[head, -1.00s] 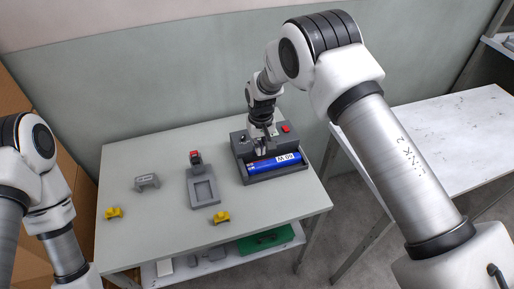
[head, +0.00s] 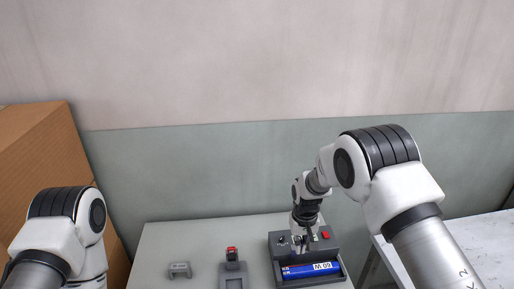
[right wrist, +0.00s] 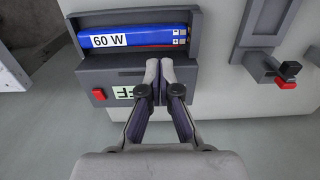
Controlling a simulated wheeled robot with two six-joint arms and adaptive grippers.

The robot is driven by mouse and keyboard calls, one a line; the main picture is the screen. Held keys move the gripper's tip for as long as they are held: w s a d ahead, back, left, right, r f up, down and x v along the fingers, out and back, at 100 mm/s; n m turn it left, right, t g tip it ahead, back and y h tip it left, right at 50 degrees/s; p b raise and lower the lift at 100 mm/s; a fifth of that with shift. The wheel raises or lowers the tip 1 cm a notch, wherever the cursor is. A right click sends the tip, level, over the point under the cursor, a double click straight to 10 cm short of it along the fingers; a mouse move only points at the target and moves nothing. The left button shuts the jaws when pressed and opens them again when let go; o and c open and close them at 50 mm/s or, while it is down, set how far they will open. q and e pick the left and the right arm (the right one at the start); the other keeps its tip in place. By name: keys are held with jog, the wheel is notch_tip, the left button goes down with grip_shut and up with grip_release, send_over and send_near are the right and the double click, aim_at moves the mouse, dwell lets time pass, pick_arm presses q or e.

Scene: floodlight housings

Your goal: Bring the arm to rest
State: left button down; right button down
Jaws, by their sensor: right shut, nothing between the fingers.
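My right gripper (head: 305,250) is shut and empty at the dark grey housing (head: 278,241). In the right wrist view its fingertips (right wrist: 159,68) are together, in front of the housing (right wrist: 95,78). A blue block (head: 298,272) with a white "60 W" label lies in the housing's tray; it also shows in the right wrist view (right wrist: 155,38). A red button or switch (right wrist: 97,94) and a pale display (right wrist: 122,92), partly hidden by a finger, are on the housing. My left arm is at the left edge of the head view; its gripper is out of view.
A second table (head: 470,237) stands at the right, a cardboard box (head: 35,150) at the left. The wall behind is bare.

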jog(key=shift+m, duration=0.3)
jog(key=s+d+f, duration=0.2)
jog(key=s+f, duration=0.2)
jog(key=s, duration=0.2)
jog(key=s+d+f, duration=0.1)
jog(key=s+f, duration=0.4)
jog(key=s, duration=0.1)
jog(key=s+d+f, duration=0.2)
jog(key=s+f, duration=0.2)
jog(key=s, duration=0.1)
jog(key=shift+s+d+f, duration=0.2)
jog(key=shift+s+d, duration=0.15)
jog(key=shift+s, duration=0.05)
jog(key=s+d, duration=0.2)
jog(key=s, duration=1.7)
jog(key=f+b, duration=0.4)
jog(key=b, duration=0.1)
jog(key=shift+w+a+f, duration=0.1)
jog(key=shift+a+f, duration=0.1)
jog(key=shift+f, duration=0.2)
